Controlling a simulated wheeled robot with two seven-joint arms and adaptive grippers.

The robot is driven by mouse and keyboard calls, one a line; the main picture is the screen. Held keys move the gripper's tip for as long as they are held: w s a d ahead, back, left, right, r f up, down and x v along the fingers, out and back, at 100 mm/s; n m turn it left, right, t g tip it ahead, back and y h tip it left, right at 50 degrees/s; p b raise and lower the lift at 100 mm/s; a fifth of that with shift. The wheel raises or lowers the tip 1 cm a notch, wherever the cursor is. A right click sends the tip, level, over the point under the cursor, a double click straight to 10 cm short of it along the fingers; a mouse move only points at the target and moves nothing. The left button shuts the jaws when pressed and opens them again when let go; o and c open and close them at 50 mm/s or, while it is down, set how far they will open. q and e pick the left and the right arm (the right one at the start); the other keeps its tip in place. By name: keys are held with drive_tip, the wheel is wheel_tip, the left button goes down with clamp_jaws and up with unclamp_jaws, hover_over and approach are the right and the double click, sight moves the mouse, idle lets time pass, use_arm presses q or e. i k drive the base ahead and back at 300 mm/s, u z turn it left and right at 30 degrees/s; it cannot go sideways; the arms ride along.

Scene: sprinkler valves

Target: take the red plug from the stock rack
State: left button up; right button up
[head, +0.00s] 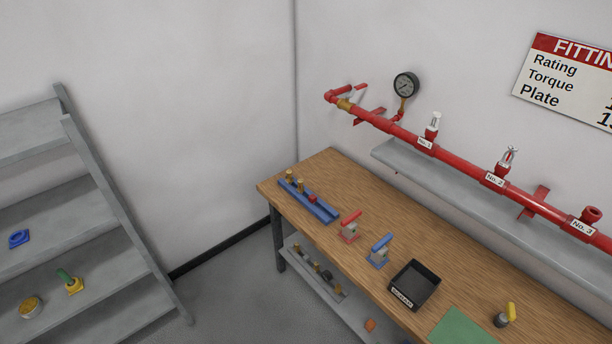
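A long blue rack (324,209), which looks like the stock rack, lies at the far left end of the wooden bench. A small red piece (313,198), which looks like the red plug, sits in it near the middle. Brass-coloured pieces (300,185) stand upright in the rack's far-left end. The near-right part of the rack looks empty. Neither of my grippers shows in the head view.
On the bench (450,270) are red-handled (350,226) and blue-handled (380,250) tools on stands, a black tray (414,286), a green mat (462,328) and a yellow-topped item (507,314). A red pipe (465,168) runs above. Grey shelving (90,215) stands left.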

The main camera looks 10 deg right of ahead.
sight(312, 198)
drive_tip(key=i, duration=1.75)
drive_tip(key=u, duration=0.25)
